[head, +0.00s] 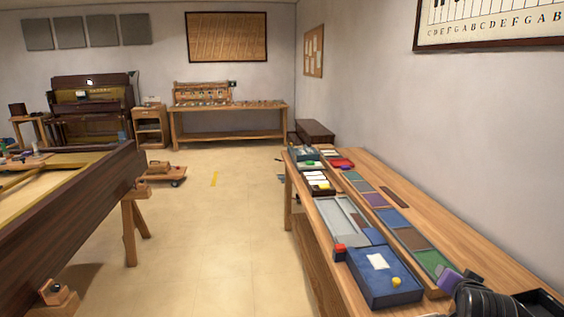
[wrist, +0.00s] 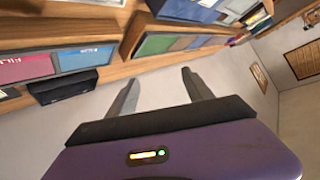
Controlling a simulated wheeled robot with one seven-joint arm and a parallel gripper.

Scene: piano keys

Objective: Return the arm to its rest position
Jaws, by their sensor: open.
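My gripper (wrist: 160,88) shows in the wrist view with its two grey fingers spread wide apart and nothing between them. Its purple body fills the bottom of that view, with a small lit indicator on it. Behind the fingers is a plain pale surface, and the workbench slants across the top. In the head view, part of my dark arm shows at the lower right corner, over the near end of the workbench (head: 376,163). A small purple part shows beside it. The fingers are hard to make out there.
A blue tray (head: 372,291) with a white card and a yellow piece sits at the bench's near left edge. A long dark wooden case (head: 75,205) stands at left. Open floor (head: 215,220) lies between.

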